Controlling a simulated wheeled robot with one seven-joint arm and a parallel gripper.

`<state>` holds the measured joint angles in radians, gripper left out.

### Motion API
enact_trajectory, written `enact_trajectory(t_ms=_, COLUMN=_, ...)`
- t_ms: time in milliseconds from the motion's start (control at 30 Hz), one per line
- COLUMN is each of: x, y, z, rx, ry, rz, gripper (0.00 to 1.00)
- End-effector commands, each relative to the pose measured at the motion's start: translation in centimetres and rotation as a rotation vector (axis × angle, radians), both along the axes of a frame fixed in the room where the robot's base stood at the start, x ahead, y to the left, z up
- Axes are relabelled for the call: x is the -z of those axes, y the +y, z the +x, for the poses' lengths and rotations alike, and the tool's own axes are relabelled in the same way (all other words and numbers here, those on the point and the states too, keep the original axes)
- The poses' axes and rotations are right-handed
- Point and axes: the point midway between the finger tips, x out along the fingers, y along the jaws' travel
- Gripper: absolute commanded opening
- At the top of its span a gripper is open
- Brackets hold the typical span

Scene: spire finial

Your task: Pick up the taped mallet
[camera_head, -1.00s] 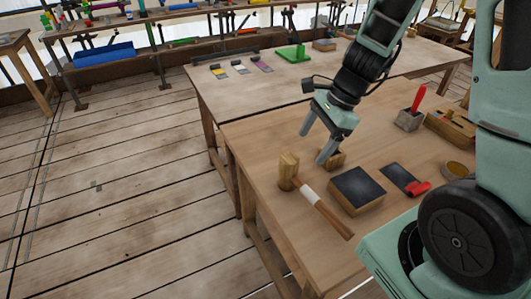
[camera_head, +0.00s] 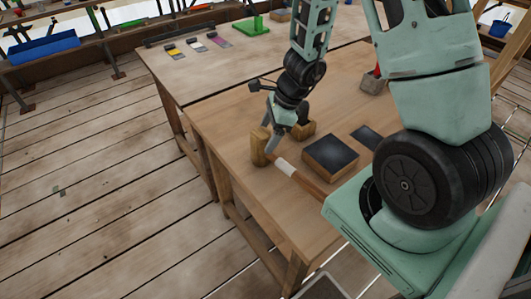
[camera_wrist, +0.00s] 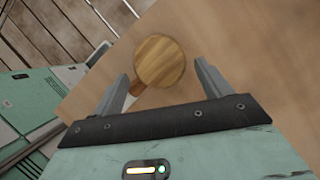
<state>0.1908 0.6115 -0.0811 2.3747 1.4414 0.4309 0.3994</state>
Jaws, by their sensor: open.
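My gripper (camera_head: 271,138) is open, pointing down right beside the head. In the wrist view the round end of the mallet head (camera_wrist: 160,60) shows just ahead of and between the spread fingers (camera_wrist: 160,72). A short piece of handle (camera_wrist: 138,89) shows by the left finger. I see no grip on the mallet; contact cannot be told.
A dark-topped block (camera_head: 330,155) lies right of the handle, with a dark flat sheet (camera_head: 367,137) beyond it. A small wooden block (camera_head: 302,131) is just behind my gripper. A green stand (camera_head: 252,26) and several coloured-tip tools are on the far table (camera_head: 200,72).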

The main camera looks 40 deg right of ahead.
Motion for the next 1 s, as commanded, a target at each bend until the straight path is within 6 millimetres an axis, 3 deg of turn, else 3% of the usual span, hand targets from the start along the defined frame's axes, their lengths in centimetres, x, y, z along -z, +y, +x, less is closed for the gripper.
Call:
enact_trajectory(t_ms=400, x=4.3, y=2.0, z=1.4, rx=-0.002, ry=0.001, rz=0.001, gripper=0.77)
enact_trajectory(t_ms=700, x=4.6, y=2.1, z=1.5, rx=-0.001, ry=-0.001, rz=0.001, gripper=0.77)
enact_trajectory(t_ms=900, x=4.6, y=2.1, z=1.5, rx=-0.001, ry=-0.001, rz=0.001, gripper=0.24)
enact_trajectory(t_ms=1000, x=4.6, y=2.1, z=1.6, rx=-0.001, ry=-0.001, rz=0.002, gripper=0.24)
